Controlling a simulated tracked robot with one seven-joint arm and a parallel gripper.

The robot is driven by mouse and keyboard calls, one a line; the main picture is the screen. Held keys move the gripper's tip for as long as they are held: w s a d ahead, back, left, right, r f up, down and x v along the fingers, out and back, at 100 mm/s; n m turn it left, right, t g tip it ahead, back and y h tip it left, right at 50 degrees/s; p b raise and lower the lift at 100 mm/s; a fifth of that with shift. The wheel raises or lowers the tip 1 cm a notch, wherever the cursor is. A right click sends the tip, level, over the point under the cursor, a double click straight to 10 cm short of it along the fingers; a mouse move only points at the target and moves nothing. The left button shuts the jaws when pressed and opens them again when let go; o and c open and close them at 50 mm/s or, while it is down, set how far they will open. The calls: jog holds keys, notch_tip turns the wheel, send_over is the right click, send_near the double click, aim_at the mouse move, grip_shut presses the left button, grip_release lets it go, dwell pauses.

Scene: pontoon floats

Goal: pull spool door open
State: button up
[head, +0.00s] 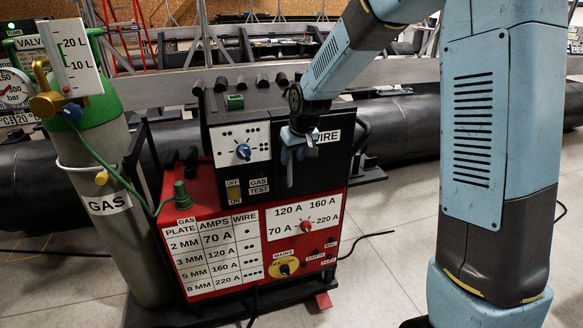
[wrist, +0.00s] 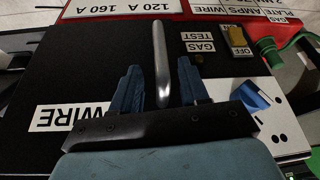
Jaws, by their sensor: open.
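The spool door is the flat black panel (head: 325,172) labelled WIRE on the upper front of the red and black welding machine. It looks shut. It also fills much of the wrist view (wrist: 85,75). A grey bar handle (wrist: 161,40) stands on the door. My gripper (wrist: 159,68) is open, with one blue finger on each side of the handle's end; whether either finger touches it I cannot tell. In the head view my gripper (head: 298,152) is in front of the door, and my wrist hides the door's upper part.
A white panel with a blue knob (head: 243,151) is left of the door. A gas cylinder (head: 112,205) with gauge and hose stands at the left. A black pipe (head: 400,128) lies behind.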

aim_at(291, 161)
jog(key=shift+x, duration=2.9)
jog(key=shift+c, duration=0.2)
grip_shut()
jog(key=shift+d, duration=0.15)
